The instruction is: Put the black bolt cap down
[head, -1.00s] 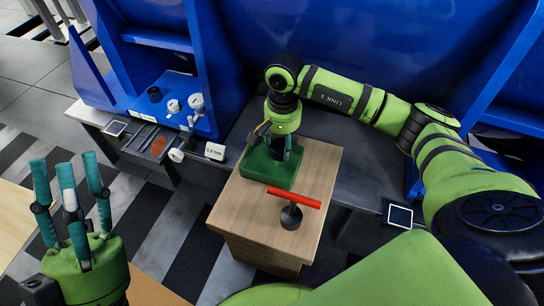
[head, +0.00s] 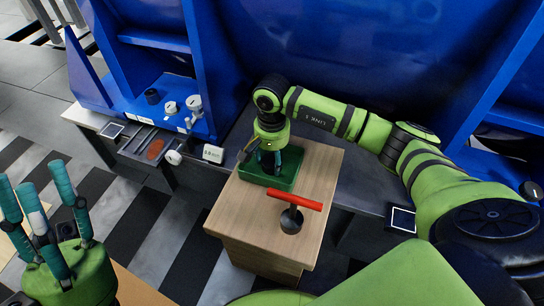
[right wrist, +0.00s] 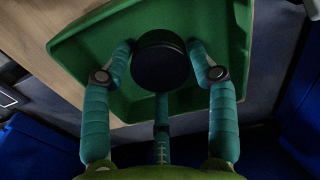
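The black bolt cap (right wrist: 161,60) is a dark round disc in the right wrist view. It is between the three teal fingers of my right gripper (right wrist: 161,66), whose tips appear to touch its edge. Behind it is a green tray (right wrist: 85,50). In the head view my right gripper (head: 269,160) points down into the green tray (head: 287,183) on a wooden-topped stand, and hides the cap there. Whether the cap touches the tray floor I cannot tell. My left gripper (head: 40,215) is open and empty at the lower left, fingers upright.
A red-handled tool (head: 293,205) with a dark round base stands in front of the tray on the wooden stand (head: 240,212). Blue walls rise behind.

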